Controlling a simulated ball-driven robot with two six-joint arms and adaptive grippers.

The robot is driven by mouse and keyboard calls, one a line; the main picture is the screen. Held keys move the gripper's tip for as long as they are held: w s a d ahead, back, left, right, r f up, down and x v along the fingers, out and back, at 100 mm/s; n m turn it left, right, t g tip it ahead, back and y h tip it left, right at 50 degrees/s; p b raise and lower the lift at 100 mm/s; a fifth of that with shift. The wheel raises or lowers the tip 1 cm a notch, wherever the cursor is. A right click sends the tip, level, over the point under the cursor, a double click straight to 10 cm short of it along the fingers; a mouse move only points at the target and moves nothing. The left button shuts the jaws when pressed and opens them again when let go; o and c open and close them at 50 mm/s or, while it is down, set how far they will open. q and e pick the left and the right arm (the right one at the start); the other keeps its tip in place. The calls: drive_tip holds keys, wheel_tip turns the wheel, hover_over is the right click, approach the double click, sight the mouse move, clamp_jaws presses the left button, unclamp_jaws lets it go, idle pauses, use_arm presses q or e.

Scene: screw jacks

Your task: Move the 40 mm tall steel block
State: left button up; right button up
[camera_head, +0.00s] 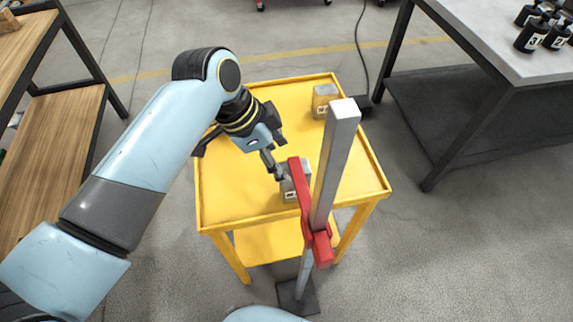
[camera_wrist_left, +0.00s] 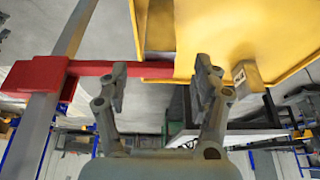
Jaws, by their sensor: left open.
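The near block (camera_head: 291,195) is at the front edge, partly hidden by a red arm (camera_head: 300,190) on a grey post (camera_head: 336,150). The far block (camera_head: 325,98) is at the back right and also shows in the left wrist view (camera_wrist_left: 248,77). The labels are too small to read, so I cannot tell which is 40 mm tall. My left gripper (camera_head: 279,172) is open, close beside the near block; contact is unclear. Its spread fingers (camera_wrist_left: 162,80) show in the left wrist view. My right gripper is out of view.
The post and its red arm stand at the cart's front edge, close to my left gripper. A grey table (camera_head: 500,40) with black numbered weights (camera_head: 533,35) is at the right. A wooden shelf unit (camera_head: 60,140) is at the left. The cart's left part is clear.

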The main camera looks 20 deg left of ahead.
sight(288, 194)
use_arm(q)
drive_tip(key=b+x, duration=0.1)
drive_tip(key=x, duration=0.8)
drive_tip(key=shift+w+d+f, duration=0.1)
drive_tip(key=shift+f, duration=0.05)
clamp_jaws()
